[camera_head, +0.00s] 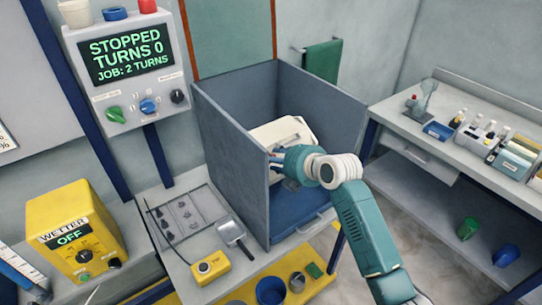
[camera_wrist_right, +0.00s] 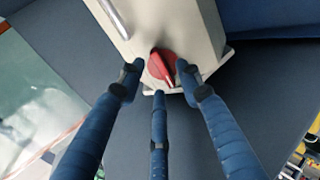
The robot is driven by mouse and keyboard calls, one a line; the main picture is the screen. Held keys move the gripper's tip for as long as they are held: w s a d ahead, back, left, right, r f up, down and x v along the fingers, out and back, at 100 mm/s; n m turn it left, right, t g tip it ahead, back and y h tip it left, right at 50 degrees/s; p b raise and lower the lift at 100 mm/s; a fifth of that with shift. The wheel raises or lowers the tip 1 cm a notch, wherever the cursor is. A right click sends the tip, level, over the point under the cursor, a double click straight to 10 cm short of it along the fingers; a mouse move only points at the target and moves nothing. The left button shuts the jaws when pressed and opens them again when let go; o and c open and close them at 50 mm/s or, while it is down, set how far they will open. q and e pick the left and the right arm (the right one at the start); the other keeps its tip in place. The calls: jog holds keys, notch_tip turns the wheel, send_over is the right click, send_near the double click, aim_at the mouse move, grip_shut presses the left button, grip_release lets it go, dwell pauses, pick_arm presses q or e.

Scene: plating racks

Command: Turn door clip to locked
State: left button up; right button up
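The door clip appears to be the red knob (camera_wrist_right: 162,68) at the near end of a pale box (camera_wrist_right: 178,28) in the right wrist view. Its pointed part tilts down to the right; I can read no locked mark. My right gripper (camera_wrist_right: 158,78) has its three blue fingers spread around the knob, one at each side and one below. A gap shows on the left; contact on the right is unclear. In the head view my right gripper (camera_head: 284,161) is inside the blue-grey booth in front of the pale box (camera_head: 283,134), hiding the knob. My left gripper is not seen.
A panel (camera_head: 125,62) reads STOPPED, TURNS 0. A yellow wetter (camera_head: 80,232) reads OFF. A scoop (camera_head: 232,233) and yellow box (camera_head: 210,268) lie on the front bench.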

jog(key=shift+w+a+f, duration=0.4)
jog(key=shift+w, duration=0.05)
jog(key=shift+c, duration=0.3)
grip_shut()
